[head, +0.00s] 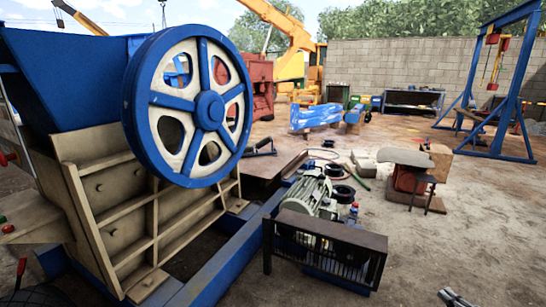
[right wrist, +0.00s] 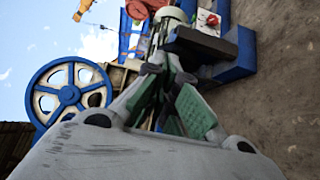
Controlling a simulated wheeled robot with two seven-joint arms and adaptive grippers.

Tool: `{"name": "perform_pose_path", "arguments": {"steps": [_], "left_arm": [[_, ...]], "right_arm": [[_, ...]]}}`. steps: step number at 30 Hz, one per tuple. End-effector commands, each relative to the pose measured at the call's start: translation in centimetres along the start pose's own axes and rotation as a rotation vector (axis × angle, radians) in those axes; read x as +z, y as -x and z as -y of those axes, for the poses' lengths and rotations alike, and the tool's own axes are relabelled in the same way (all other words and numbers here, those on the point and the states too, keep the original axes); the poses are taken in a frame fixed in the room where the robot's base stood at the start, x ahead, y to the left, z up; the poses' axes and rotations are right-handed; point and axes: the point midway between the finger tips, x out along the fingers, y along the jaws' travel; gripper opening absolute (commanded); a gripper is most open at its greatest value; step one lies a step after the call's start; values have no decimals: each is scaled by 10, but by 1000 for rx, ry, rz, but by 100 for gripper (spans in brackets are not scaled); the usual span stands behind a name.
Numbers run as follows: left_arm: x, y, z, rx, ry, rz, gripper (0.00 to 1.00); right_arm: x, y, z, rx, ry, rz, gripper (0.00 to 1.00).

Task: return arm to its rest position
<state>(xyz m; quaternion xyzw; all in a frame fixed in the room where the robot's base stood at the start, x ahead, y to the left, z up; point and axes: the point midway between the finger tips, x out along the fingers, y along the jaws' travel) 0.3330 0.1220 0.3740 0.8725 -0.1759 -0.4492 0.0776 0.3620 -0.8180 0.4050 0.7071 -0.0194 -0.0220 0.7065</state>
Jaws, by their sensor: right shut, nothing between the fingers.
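My right gripper (head: 454,298) shows only in part at the bottom edge of the head view, to the right, over bare ground. In the right wrist view its fingers (right wrist: 168,36) are closed together with nothing between them. It is apart from the jaw crusher, whose blue and cream flywheel (head: 208,110) fills the left of the head view. The flywheel also shows at the left of the right wrist view (right wrist: 68,93). My left gripper is not in view.
A motor (head: 310,192) and a dark slatted guard (head: 325,247) stand on the blue frame (head: 225,262) right of the crusher. A stool-like stand (head: 408,178) is farther right. A blue gantry (head: 470,75) stands at the back right. The ground at front right is clear.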

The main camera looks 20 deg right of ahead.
Motion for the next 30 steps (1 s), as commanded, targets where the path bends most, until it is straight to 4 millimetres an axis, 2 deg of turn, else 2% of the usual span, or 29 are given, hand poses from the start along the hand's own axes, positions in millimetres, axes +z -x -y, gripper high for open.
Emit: {"name": "perform_pose_path", "arguments": {"steps": [5,18,25,30], "left_arm": [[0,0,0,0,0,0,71],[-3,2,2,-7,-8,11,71],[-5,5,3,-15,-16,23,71],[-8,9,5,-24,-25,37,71]], "right_arm": [[0,0,0,0,0,0,0],[-14,-17,16,-36,-41,17,0],[-30,-32,32,-74,-85,35,0],[-52,-50,50,-117,-138,57,0]]}}
